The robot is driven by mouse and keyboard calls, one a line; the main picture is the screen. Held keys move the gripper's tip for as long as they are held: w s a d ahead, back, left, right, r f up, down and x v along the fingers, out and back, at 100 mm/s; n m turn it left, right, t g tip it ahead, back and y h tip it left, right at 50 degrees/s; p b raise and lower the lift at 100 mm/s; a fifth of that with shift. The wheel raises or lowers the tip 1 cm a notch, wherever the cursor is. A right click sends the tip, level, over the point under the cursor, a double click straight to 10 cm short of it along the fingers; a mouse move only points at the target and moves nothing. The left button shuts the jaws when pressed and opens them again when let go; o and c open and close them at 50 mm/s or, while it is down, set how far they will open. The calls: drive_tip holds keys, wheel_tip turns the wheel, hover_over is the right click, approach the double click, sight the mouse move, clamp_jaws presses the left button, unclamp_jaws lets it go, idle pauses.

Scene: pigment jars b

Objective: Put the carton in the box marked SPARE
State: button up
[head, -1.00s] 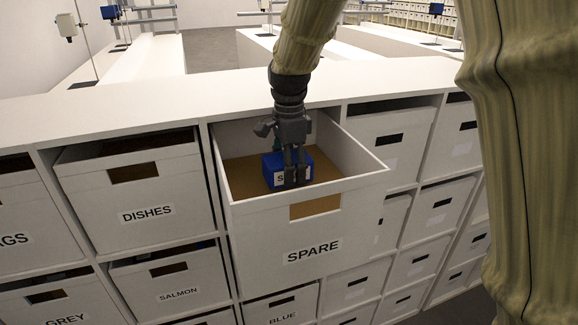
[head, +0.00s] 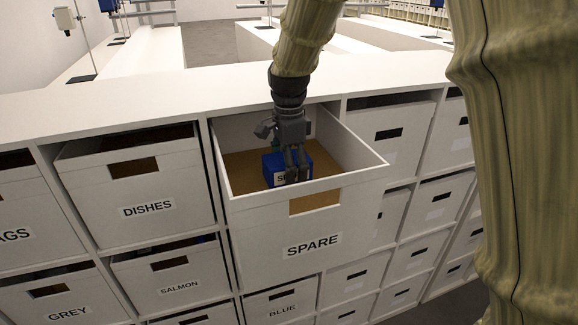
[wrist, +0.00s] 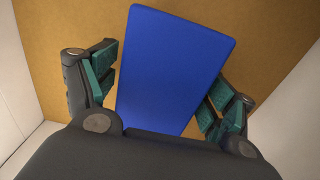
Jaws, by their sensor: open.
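The blue carton (head: 273,168) with a white label sits inside the pulled-out box marked SPARE (head: 313,245), on its brown floor. In the head view my gripper (head: 297,172) reaches down into the box and covers part of the carton. The wrist view shows the carton (wrist: 176,65) between the two fingers of my gripper (wrist: 155,95). The carton's lower end is hidden behind the gripper body in the wrist view.
Closed-in boxes surround the SPARE box: DISHES (head: 135,190) to the left, SALMON (head: 165,275) and BLUE (head: 280,305) below. A white counter top (head: 150,98) runs behind and above them. The SPARE box's side walls stand close around my gripper.

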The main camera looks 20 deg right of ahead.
drive_tip(key=shift+r+b, duration=1.7)
drive_tip(key=shift+r, duration=2.2)
